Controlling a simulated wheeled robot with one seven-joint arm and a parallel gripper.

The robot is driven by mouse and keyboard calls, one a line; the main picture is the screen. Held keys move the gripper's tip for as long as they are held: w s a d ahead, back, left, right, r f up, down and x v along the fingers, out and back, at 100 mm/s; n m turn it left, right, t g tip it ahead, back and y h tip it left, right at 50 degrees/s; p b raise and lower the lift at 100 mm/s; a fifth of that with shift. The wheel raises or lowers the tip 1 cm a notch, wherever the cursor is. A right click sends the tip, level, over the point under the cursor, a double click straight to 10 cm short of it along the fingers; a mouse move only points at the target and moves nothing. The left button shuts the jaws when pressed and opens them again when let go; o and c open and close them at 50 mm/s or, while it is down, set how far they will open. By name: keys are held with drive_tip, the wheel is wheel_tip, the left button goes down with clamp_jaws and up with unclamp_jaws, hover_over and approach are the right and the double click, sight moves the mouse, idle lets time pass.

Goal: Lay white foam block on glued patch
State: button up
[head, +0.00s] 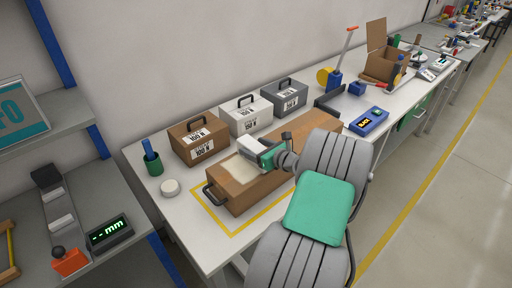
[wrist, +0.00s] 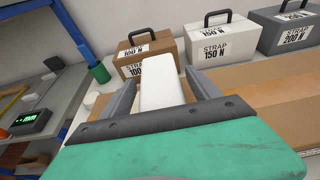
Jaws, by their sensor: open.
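My gripper (wrist: 158,90) is open, its two dark fingers on either side of the white foam block (wrist: 162,78). Whether the fingers touch the block is unclear. In the head view my gripper (head: 256,152) is over the left part of a long brown box, and the block (head: 249,144) shows at its tip. A pale cream patch (head: 236,169) lies on the box top just left of my gripper; it looks like the glued patch. My arm and gripper hide part of the box, and I cannot tell how the block rests against the patch.
The long brown box (head: 230,198) lies within a yellow outline on the white bench. Brown (head: 197,138), white (head: 245,115) and grey (head: 286,97) strap cases stand behind it. A green cup (head: 152,163) and a white round piece (head: 170,187) stand left. A blue device (head: 369,122) lies right.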

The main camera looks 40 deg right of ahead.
drive_tip(key=b+v, duration=0.2)
drive_tip(key=v, duration=1)
drive_tip(key=w+a+n, duration=0.1)
drive_tip(key=a+n, duration=0.1)
drive_tip(key=w+a+n+g+y, duration=0.1)
drive_tip(key=a+n, duration=0.1)
drive_tip(key=w+a+n+g, duration=0.1)
drive_tip(key=w+a, duration=0.1)
drive_tip(key=shift+a+f+n+y, duration=0.1)
drive_tip(key=shift+a+n+y, duration=0.05)
drive_tip(key=shift+n+y, duration=0.2)
drive_tip(key=w+a+n+g, duration=0.2)
drive_tip(key=a+n+g, duration=0.2)
drive_tip(key=a+n, duration=0.7)
drive_tip(key=s+a+r+n+g+h, duration=0.1)
drive_tip(key=s+a+r+n+g, duration=0.1)
drive_tip(key=s+a+n, duration=0.3)
drive_tip(key=s+a+r+n+g+h, duration=0.1)
drive_tip(key=s+a+n, duration=0.4)
drive_tip(key=a+n, duration=0.5)
drive_tip(key=r+n+g, duration=0.1)
drive_tip(key=n, duration=0.3)
drive_tip(key=shift+s+r, duration=0.25)
drive_tip(key=shift+s, duration=0.15)
drive_tip(key=shift+c, duration=0.5)
